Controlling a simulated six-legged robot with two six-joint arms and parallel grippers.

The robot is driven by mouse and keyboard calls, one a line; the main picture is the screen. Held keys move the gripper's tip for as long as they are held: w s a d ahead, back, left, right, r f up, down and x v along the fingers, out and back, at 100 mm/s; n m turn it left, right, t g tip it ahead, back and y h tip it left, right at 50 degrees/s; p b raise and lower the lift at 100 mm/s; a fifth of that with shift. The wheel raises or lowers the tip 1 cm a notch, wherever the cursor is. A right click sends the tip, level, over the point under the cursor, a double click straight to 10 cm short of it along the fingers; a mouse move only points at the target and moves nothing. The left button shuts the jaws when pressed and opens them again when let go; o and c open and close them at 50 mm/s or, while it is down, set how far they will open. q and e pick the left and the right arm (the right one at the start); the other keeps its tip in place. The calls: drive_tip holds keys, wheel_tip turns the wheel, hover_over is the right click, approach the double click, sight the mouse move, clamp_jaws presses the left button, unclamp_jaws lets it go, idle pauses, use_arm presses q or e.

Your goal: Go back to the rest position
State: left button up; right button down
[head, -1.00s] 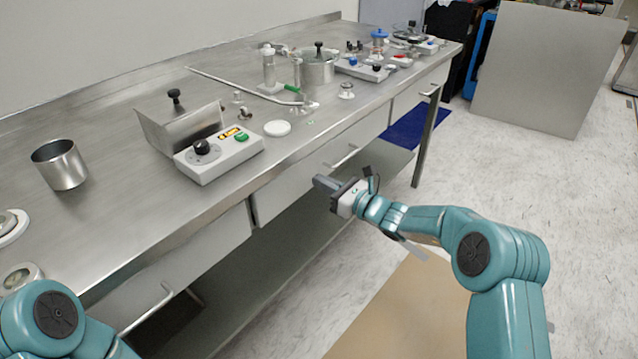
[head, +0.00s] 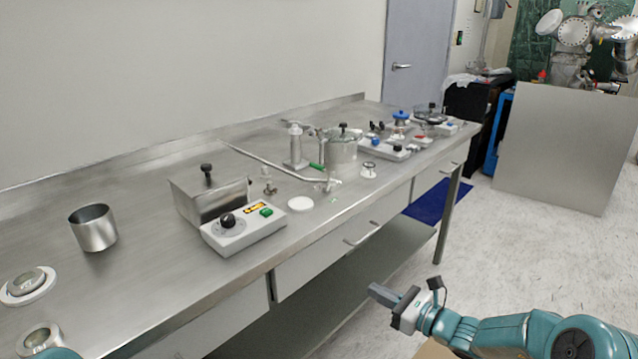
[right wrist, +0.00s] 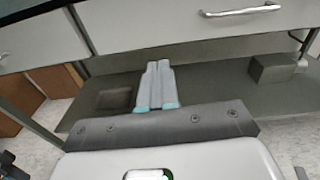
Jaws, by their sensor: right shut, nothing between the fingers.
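My right gripper (head: 388,297) is in the lower right of the head view, in front of the steel bench (head: 150,298) and below its top edge. Its fingers are together with nothing between them. In the right wrist view the gripper (right wrist: 157,70) points toward the bench's lower shelf (right wrist: 215,92), under the drawer fronts, and appears apart from them. Of my left arm only a small teal piece shows at the bottom left of the head view; its gripper is out of view.
On the bench stand a steel cup (head: 94,230), a control box with knob (head: 243,230), a lidded steel pot (head: 343,155) and several small parts. A drawer handle (head: 361,235) projects from the front. A large grey panel (head: 562,150) stands on open floor at the right.

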drive_tip(key=s+a+f+n+g, duration=0.3)
drive_tip(key=s+a+f+g, duration=0.25)
drive_tip(key=f, duration=0.35)
drive_tip(key=s+f+n+g+h, duration=0.25)
drive_tip(key=s+f+n, duration=0.4)
drive_tip(key=s, duration=0.35)
drive_tip(key=s+a+f+n+g+h, duration=0.1)
drive_tip(key=s+f+n+g+h, duration=0.15)
drive_tip(key=s+f+n, duration=0.45)
drive_tip(key=s+f+n+g+h, duration=0.2)
drive_tip(key=s+f+n+h, duration=0.15)
drive_tip(key=s+n, duration=0.65)
use_arm(q)
wheel_tip(320, 180, up, 18)
drive_tip(key=p, duration=1.8)
drive_tip(key=shift+w, duration=0.1)
drive_tip(key=c, duration=0.4)
drive_tip(key=shift+c, duration=0.5)
drive_tip(key=shift+a, duration=0.1)
use_arm(e)
wheel_tip(320, 180, up, 18)
drive_tip(key=s+a+m, duration=0.1)
drive_tip(key=s, duration=0.1)
drive_tip(key=shift+f+y, duration=0.2)
drive_tip(key=shift+y, duration=0.15)
